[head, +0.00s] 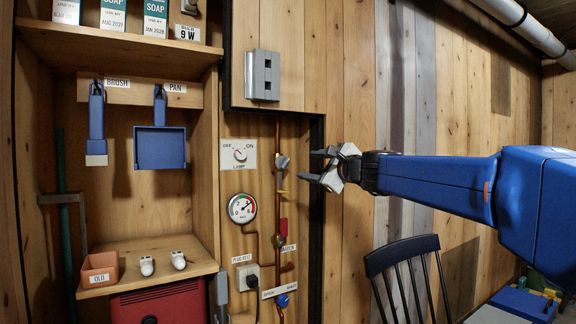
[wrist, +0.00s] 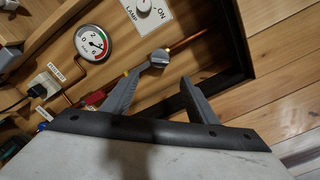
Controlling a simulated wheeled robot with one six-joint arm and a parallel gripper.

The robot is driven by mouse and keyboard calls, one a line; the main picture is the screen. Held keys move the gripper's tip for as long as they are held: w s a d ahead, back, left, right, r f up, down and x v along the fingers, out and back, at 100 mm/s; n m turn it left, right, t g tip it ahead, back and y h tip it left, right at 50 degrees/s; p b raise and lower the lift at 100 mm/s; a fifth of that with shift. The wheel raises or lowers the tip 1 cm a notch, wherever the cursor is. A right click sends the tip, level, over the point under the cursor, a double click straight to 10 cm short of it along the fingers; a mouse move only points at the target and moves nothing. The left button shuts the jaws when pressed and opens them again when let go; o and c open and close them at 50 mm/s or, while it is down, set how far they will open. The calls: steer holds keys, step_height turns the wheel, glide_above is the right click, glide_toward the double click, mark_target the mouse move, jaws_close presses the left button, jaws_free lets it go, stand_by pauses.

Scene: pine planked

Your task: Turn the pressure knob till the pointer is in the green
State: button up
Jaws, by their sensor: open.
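A grey knob (head: 282,162) sits on the upright copper pipe; I take it for the pressure knob, though no label on it is readable. It also shows in the wrist view (wrist: 158,59), just beyond the gap between my fingertips. The round white pressure gauge (head: 242,208) is on the wall to its lower left, with green and red bands; it shows in the wrist view too (wrist: 93,42). Its dark pointer is too small to place surely against the bands. My gripper (head: 317,166) is open and empty, to the right of the knob and apart from it.
A lamp switch (head: 240,155) is left of the knob. Below are a red valve (head: 283,228), a plug (head: 247,277) and a blue knob (head: 283,300). A grey box (head: 263,75) juts out above. A dark frame edge (head: 316,215) borders the recess. A chair (head: 405,262) stands below my arm.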

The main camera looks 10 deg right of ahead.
mark_target(286, 164)
steer(key=x, duration=1.3)
steer(key=shift+w, duration=0.1)
steer(key=c, duration=1)
steer(key=shift+f+n, duration=0.1)
steer(key=shift+n, duration=0.2)
steer(key=n, duration=0.3)
steer(key=shift+n, duration=2.5)
